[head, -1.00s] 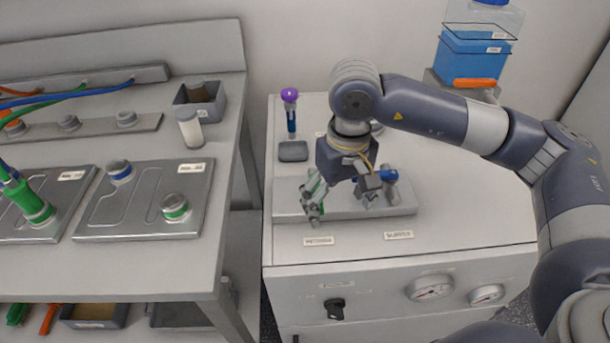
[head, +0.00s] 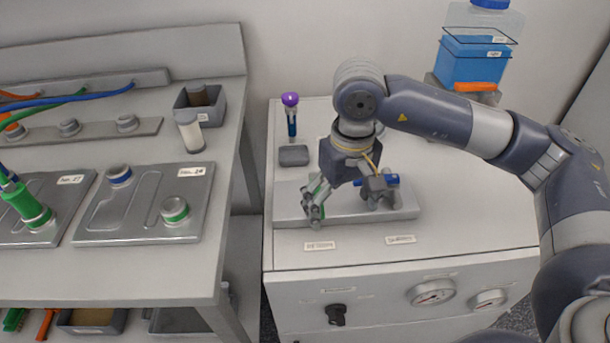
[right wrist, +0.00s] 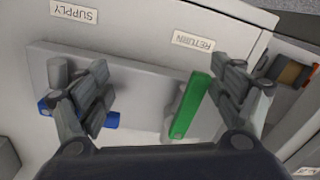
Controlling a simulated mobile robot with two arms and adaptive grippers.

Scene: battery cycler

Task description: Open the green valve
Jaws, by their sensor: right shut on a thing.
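The green valve's handle (right wrist: 188,105) is a flat bar lying across the grey plate (right wrist: 150,65), by the RETURN label (right wrist: 193,41). My right gripper (head: 345,205) points down over this plate on the white cabinet; it also shows in the right wrist view (right wrist: 165,85). It is shut on the green handle, although its fingers look wide apart. The right-hand finger in the wrist view is close against the handle. The other finger is by the blue handle (right wrist: 110,121) and a grey post (right wrist: 58,72). The fingers partly hide both valves. My left gripper is not in view.
A purple-capped tube (head: 291,115) and a small grey block (head: 293,155) stand behind the plate. The blue container (head: 470,65) is at the back right. A bench (head: 120,270) with trays and cables is at left, across a gap.

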